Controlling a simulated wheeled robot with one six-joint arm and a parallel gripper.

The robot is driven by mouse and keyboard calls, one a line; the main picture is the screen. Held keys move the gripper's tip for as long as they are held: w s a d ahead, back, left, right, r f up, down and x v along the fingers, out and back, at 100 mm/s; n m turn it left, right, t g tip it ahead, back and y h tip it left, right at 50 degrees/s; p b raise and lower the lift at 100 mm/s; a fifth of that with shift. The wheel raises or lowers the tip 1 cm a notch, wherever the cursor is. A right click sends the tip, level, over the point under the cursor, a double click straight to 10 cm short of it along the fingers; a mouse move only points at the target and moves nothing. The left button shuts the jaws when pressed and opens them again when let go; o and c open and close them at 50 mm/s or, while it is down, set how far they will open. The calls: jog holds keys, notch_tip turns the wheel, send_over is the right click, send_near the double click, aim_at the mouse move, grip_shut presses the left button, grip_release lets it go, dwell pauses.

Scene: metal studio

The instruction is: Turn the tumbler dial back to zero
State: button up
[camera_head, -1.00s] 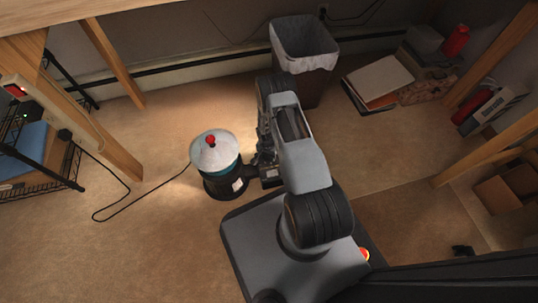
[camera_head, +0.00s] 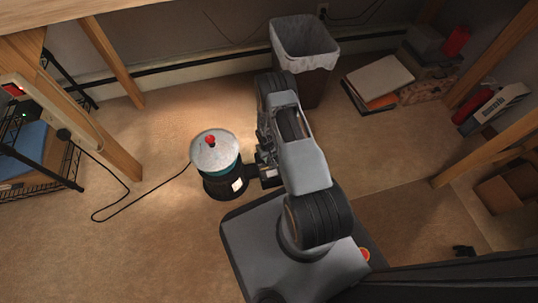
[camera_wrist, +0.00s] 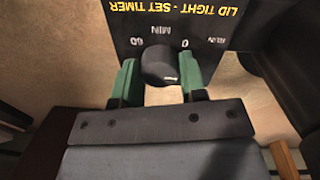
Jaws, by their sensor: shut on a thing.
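The tumbler (camera_head: 216,168) is a dark drum with a teal band, a pale lid and a red knob on top. It stands upright on the floor, left of my arm. In the wrist view its black dial (camera_wrist: 158,62) sits on a dark panel (camera_wrist: 205,18) with upside-down print: "LID TIGHT - SET TIMER", "60", "MIN", "0" and "RUN". My gripper (camera_wrist: 159,78) has its two green fingers on either side of the dial, shut on it. A small pale mark shows at the dial's lower right edge. In the head view my arm partly hides the gripper.
A black cord (camera_head: 128,206) runs over the floor from the tumbler to a wooden post (camera_head: 110,150) on the left. A lined waste bin (camera_head: 305,82) stands behind my arm. Books (camera_head: 378,82) and boxes lie at the back right. The floor in front of the tumbler is clear.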

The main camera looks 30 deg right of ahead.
jog(key=n, duration=0.4)
jog(key=shift+s+n+p, duration=0.1)
jog(key=shift+n+p, duration=0.2)
jog(key=shift+p, duration=0.05)
jog(key=shift+n+p, duration=0.5)
jog(key=shift+n, duration=1.8)
jog(key=o, duration=0.9)
jog(key=shift+r, duration=0.15)
jog(key=r+p, duration=0.2)
jog(key=r, duration=0.2)
jog(key=r+p, duration=0.2)
jog(key=r, duration=0.3)
jog(key=r+p, duration=0.2)
jog(key=r, duration=0.2)
jog(key=shift+s+a+r, duration=0.25)
jog(key=shift+s, duration=0.05)
